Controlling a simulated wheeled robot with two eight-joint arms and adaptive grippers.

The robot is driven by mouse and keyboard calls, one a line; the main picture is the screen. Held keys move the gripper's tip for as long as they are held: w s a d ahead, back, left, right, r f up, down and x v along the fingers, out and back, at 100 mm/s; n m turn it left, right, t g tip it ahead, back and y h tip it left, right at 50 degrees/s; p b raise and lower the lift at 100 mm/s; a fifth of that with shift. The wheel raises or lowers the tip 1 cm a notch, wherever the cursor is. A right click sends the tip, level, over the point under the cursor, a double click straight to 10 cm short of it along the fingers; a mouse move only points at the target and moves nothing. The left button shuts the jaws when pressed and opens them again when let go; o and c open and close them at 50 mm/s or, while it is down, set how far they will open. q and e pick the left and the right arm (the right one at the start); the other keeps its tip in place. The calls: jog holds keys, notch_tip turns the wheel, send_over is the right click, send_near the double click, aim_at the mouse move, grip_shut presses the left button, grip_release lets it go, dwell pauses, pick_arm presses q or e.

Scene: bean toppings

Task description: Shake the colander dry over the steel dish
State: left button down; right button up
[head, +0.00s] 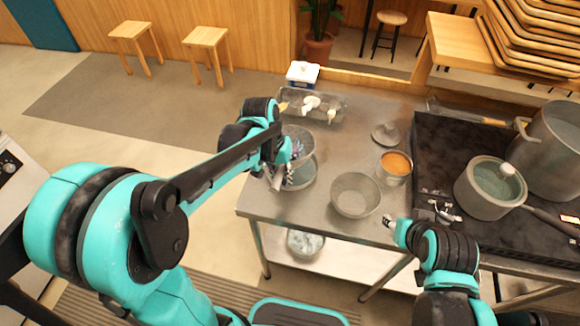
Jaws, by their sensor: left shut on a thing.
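The colander (304,139) is a grey, round bowl at the left end of the steel table, with some purple bits visible inside. My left gripper (282,168) is at its left side and shut on it. The arm partly hides the colander. A steel dish (304,180) shows directly below the colander, so the colander is over it; I cannot tell how large the gap is. My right gripper (389,221) is at the table's front edge, right of an empty-looking grey bowl (355,196), and its finger opening is too small to judge.
An orange-filled pot (394,167) and a lid (385,134) stand right of centre. A tray with pale items (337,113) and a white-blue box (302,73) are at the back. A saucepan (488,190) and a large pot (553,137) stand on the dark stove.

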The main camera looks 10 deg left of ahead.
pick_arm(q)
jog(key=shift+w+r, duration=0.2)
jog(key=shift+r, duration=0.4)
jog(key=shift+w+r, duration=0.15)
jog(key=shift+r, duration=0.4)
jog(key=f, duration=0.3)
jog(key=shift+s+f, duration=0.25)
jog(key=shift+f, duration=0.05)
jog(key=shift+w, duration=0.15)
pick_arm(e)
jog(key=shift+w+f, duration=0.1)
jog(key=shift+w, duration=0.05)
